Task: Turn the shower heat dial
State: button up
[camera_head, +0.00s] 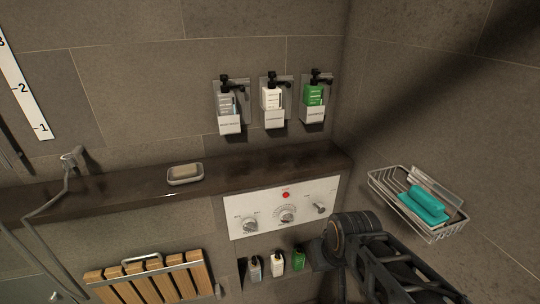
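A white shower control panel (262,204) is set in the wall below the dark ledge. It carries a round dial (287,215) with a ring of marks in the middle, a silver knob (250,225) at the left, and a small lever-like knob (320,208) at the right. A red spot (286,195) sits above the middle dial. The labels are too small to read, so I cannot tell which is the heat dial. My dark arm comes in from the lower right. My gripper (322,256) seems to be below the panel's right end; its fingers are not clear.
A ledge (120,188) with a soap dish (185,179) runs above the panel. Several bottles stand in a niche below it. Three dispensers hang above. A wire basket (442,231) is on the right wall, close to my arm. A wooden slatted seat (146,281) is at lower left.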

aim_at(286, 216)
jog(key=z, duration=0.05)
jog(key=k, duration=0.5)
jog(key=u, duration=1.5)
jog(key=i, duration=0.55)
jog(key=z, duration=0.85)
